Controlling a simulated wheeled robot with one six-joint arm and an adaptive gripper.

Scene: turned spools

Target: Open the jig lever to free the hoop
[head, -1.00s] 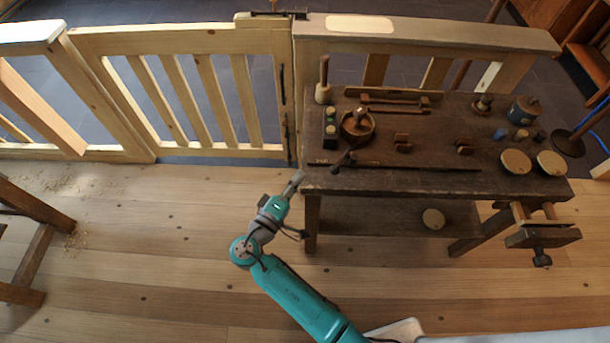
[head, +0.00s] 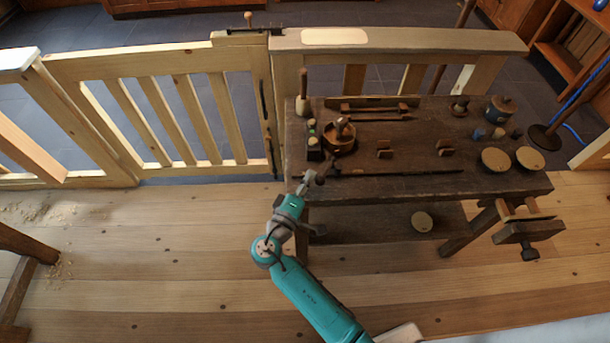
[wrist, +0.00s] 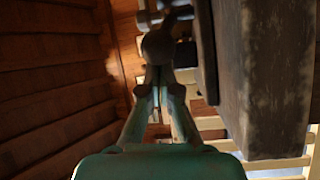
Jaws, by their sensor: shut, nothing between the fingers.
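The jig lever is a dark rod with a ball knob (head: 309,177) at the bench's front left corner. The rod runs up and right towards a round brown wooden piece (head: 340,146), which looks like the hoop in its jig; a knobbed post stands in its middle. My gripper (head: 303,187) is shut and empty, its tip at the knob. In the wrist view the knob (wrist: 158,45) is just ahead of the closed fingers (wrist: 158,88). I cannot tell whether they touch. The clamping part at the hoop is too small to make out.
The dark workbench (head: 400,187) holds a mallet (head: 302,107), a small block with coloured dots (head: 313,145), wooden holders, a blue jar (head: 499,110) and pale discs (head: 496,160). A slatted wooden gate (head: 180,110) stands at left.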

